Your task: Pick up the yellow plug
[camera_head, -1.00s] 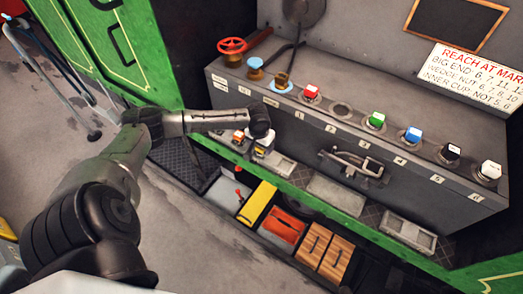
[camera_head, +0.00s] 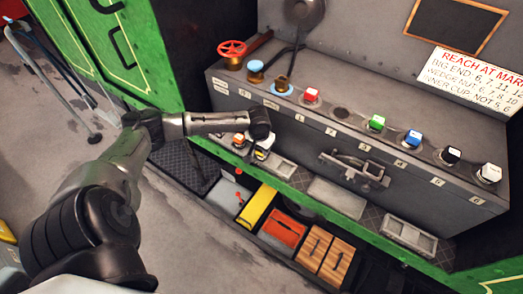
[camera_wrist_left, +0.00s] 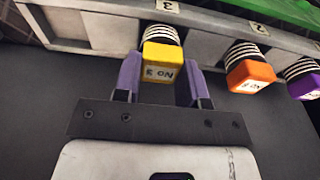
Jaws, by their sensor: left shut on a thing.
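The yellow plug (camera_wrist_left: 162,62) is a yellow block marked "No 3" on a black-and-white ribbed neck. In the left wrist view it sits between the two purple fingers of my left gripper (camera_wrist_left: 160,80), which is shut on it. The neck still meets the ledge below a tag with 3; whether it is seated there I cannot tell. In the head view my left gripper (camera_head: 263,146) is low at the front of the grey cabinet, and my wrist hides most of the plug. My right gripper is not in view.
An orange plug (camera_wrist_left: 250,76) and a purple plug (camera_wrist_left: 303,78) stand to the right in the wrist view. Red (camera_head: 311,96), green (camera_head: 376,122), blue (camera_head: 412,137), black and white plugs line the cabinet top. A metal handle (camera_head: 355,167) juts from the cabinet front.

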